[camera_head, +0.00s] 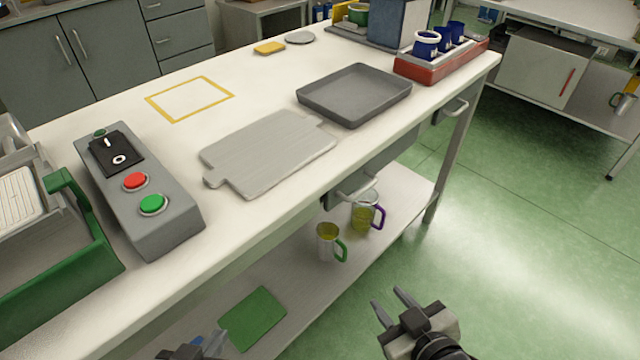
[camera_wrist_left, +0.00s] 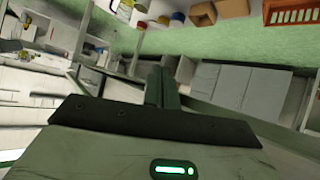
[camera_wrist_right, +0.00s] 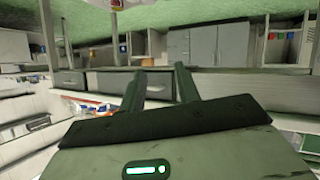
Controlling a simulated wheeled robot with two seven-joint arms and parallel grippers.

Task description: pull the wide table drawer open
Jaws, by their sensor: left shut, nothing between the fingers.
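The wide table drawer (camera_head: 378,163) is a grey front under the tabletop edge, with a pale bar handle (camera_head: 357,187); it looks closed. A second drawer with its own handle (camera_head: 455,111) sits further right under the same table. My right gripper (camera_head: 391,298) is open and empty, in front of the table and apart from the handle; its spread fingers also show in the right wrist view (camera_wrist_right: 158,85). My left gripper (camera_head: 207,344) is at the bottom edge of the head view, mostly cut off. Its fingers are together and empty in the left wrist view (camera_wrist_left: 162,85).
On the table (camera_head: 120,285) are a grey tray (camera_head: 355,94), a cutting board (camera_head: 268,150), a button box (camera_head: 150,195) and a red rack (camera_head: 440,62). Two mugs (camera_head: 330,242) (camera_head: 366,212) stand on the lower shelf below the wide drawer. The green floor (camera_head: 530,230) at right is clear.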

